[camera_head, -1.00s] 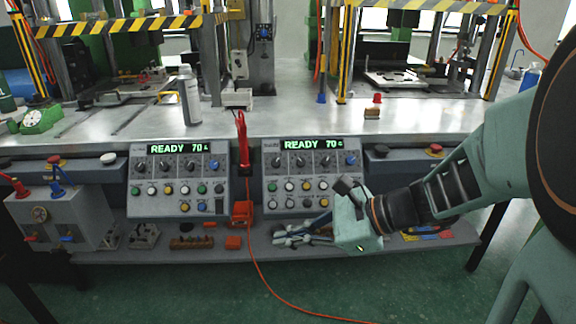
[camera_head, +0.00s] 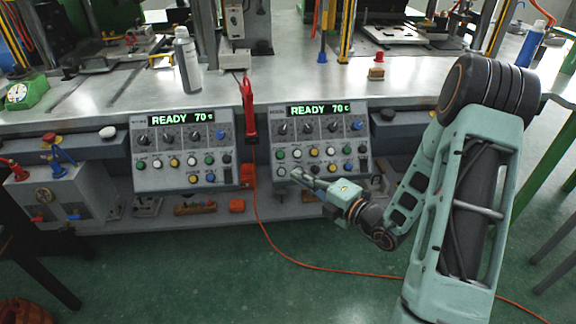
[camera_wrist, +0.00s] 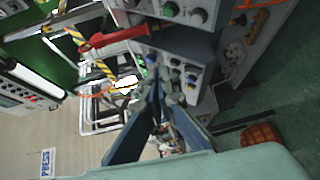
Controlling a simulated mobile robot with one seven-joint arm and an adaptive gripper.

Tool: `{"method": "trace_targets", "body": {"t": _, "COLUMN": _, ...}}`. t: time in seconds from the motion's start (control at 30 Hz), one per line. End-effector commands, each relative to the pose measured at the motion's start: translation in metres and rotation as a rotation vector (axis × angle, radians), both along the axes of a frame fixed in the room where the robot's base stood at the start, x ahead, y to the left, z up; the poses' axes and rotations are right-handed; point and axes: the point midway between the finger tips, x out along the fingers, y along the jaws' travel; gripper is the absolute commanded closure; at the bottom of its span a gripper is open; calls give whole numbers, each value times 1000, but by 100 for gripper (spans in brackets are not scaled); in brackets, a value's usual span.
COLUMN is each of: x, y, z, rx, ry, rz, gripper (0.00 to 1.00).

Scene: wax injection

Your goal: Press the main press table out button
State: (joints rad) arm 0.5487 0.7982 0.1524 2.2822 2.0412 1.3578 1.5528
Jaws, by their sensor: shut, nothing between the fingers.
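Two grey control panels stand side by side at the bench's front, both lit READY 70: the left panel (camera_head: 184,152) and the right panel (camera_head: 321,138). Each has dials above rows of coloured buttons; the labels are too small to read, so I cannot tell which is the table out button. The wrist view shows the shut fingers (camera_wrist: 163,85) and part of a panel (camera_wrist: 186,12).
A red-handled tool (camera_head: 249,108) hangs between the panels, with an orange cable (camera_head: 262,232) running to the floor. A metal bottle (camera_head: 187,60) stands on the bench. A grey box with levers (camera_head: 62,190) is at left.

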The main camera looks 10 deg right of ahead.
Motion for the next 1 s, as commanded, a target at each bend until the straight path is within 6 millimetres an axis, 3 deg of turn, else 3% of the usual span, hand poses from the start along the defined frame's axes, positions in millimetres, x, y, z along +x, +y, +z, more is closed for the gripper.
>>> {"method": "trace_targets", "body": {"t": 0.1, "x": 8, "y": -21, "z": -4, "rx": 145, "ry": 67, "rz": -100, "gripper": 100}}
{"method": "trace_targets", "body": {"t": 0.3, "x": 13, "y": -36, "z": -7, "rx": 257, "ry": 109, "rz": -171, "gripper": 100}}
{"method": "trace_targets", "body": {"t": 0.73, "x": 15, "y": -36, "z": -10, "rx": 263, "ry": 111, "rz": -173, "gripper": 100}}
{"method": "trace_targets", "body": {"t": 1.0, "x": 37, "y": -36, "z": -33, "rx": 259, "ry": 109, "rz": -172, "gripper": 100}}
